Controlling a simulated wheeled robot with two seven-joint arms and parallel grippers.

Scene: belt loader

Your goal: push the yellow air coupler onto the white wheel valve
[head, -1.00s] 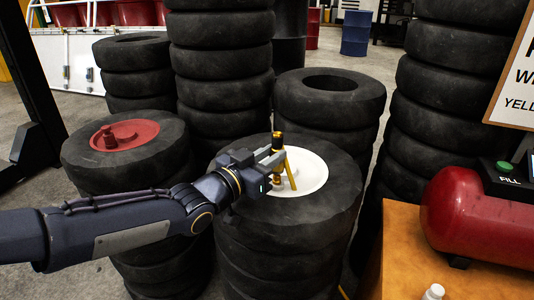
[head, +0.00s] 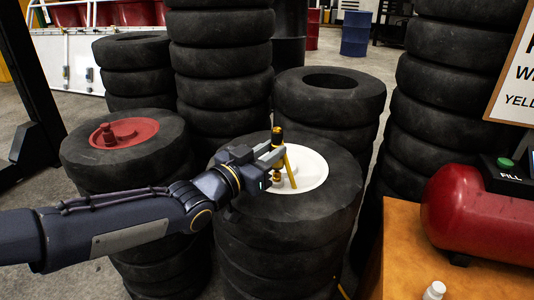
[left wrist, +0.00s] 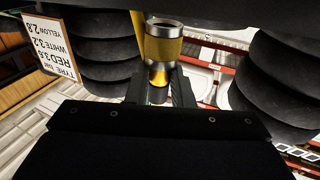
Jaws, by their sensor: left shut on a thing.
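The yellow air coupler (head: 277,139) has a dark top and stands roughly upright in my left gripper (head: 272,157). It also shows in the left wrist view (left wrist: 161,48), with a silver collar, between the two dark fingers. My left gripper is shut on it over the white wheel (head: 311,170), which lies flat on a tyre stack. A yellow hose (head: 290,168) slants down beside the coupler. A small brass part shows just under the gripper; the white wheel valve is mostly hidden there, and I cannot tell whether the coupler touches it. My right gripper is not in view.
A red wheel (head: 125,133) with its own valve lies on the left tyre stack. Tall tyre stacks (head: 221,60) stand behind. At the right are an orange table (head: 405,250), a red air tank (head: 478,220), a green FILL button (head: 506,164) and a sign (head: 513,85).

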